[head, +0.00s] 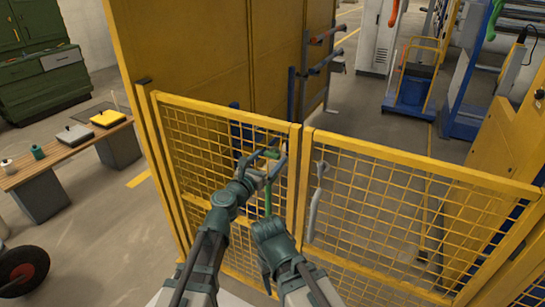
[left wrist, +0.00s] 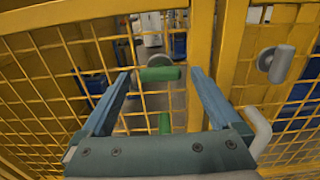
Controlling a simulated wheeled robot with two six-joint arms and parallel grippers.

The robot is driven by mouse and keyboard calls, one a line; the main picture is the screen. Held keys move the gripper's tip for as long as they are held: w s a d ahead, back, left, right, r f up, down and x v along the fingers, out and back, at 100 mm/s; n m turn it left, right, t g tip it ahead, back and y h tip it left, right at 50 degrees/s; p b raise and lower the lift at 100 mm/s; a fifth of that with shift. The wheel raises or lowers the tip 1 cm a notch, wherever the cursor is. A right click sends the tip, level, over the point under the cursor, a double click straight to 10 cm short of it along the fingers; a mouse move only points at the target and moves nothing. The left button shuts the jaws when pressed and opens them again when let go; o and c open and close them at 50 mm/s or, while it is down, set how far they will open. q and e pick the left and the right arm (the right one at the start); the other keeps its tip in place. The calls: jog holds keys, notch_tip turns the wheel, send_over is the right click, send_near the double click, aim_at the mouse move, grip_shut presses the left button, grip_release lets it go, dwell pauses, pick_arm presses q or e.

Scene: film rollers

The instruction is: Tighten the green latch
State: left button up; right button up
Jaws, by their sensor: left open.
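The green latch (head: 268,153) is on the yellow mesh gate, near the post where two panels meet. Its green bar hangs down the mesh below it. In the left wrist view the green latch head (left wrist: 160,73) shows between my fingers, with another green part (left wrist: 165,123) lower down, partly hidden by the gripper body. My left gripper (head: 264,167) is open at the latch, and its blue fingers (left wrist: 160,92) stand on either side with gaps. I cannot tell whether either finger touches it. No right gripper fingers can be made out.
The yellow mesh gate (head: 372,152) stands close in front. A grey handle (head: 316,190) is on the right panel. A low bench (head: 62,155) stands left, before a green cabinet (head: 42,75). A blue trolley (head: 410,95) stands behind the fence. Open floor lies left of the gate.

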pick_arm(q)
jog(key=shift+w+d, duration=0.3)
jog(key=shift+w, duration=0.15)
jog(key=c, duration=1.4)
jog(key=shift+o, duration=0.2)
